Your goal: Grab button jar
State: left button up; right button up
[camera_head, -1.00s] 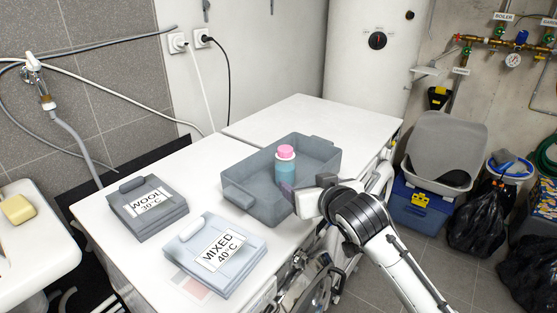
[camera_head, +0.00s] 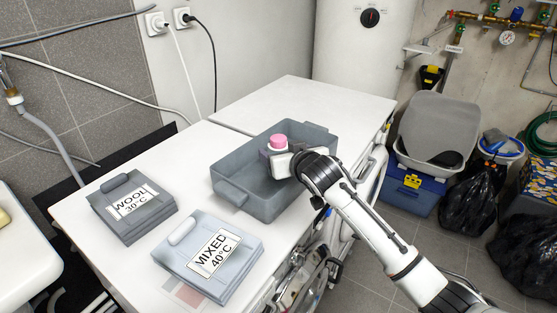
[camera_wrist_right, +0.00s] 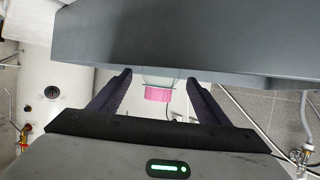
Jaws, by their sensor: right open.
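The jar with a pink lid (camera_head: 278,141) stands in the grey plastic bin (camera_head: 232,192). Its body is mostly hidden behind my right gripper (camera_head: 272,157) in the head view. In the right wrist view, the pink lid (camera_wrist_right: 157,95) and a pale part of the jar show between the two dark fingers of my right gripper (camera_wrist_right: 160,77). The bin wall (camera_wrist_right: 190,40) hides the rest. My left gripper is out of view.
The worktop behind the bin is clear. A white boiler (camera_head: 345,60) stands at the back.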

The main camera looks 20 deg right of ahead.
jog(key=shift+w+f, duration=0.2)
jog(key=shift+w, duration=0.4)
jog(key=c, duration=1.2)
jog(key=shift+r, duration=0.15)
jog(key=c, duration=0.3)
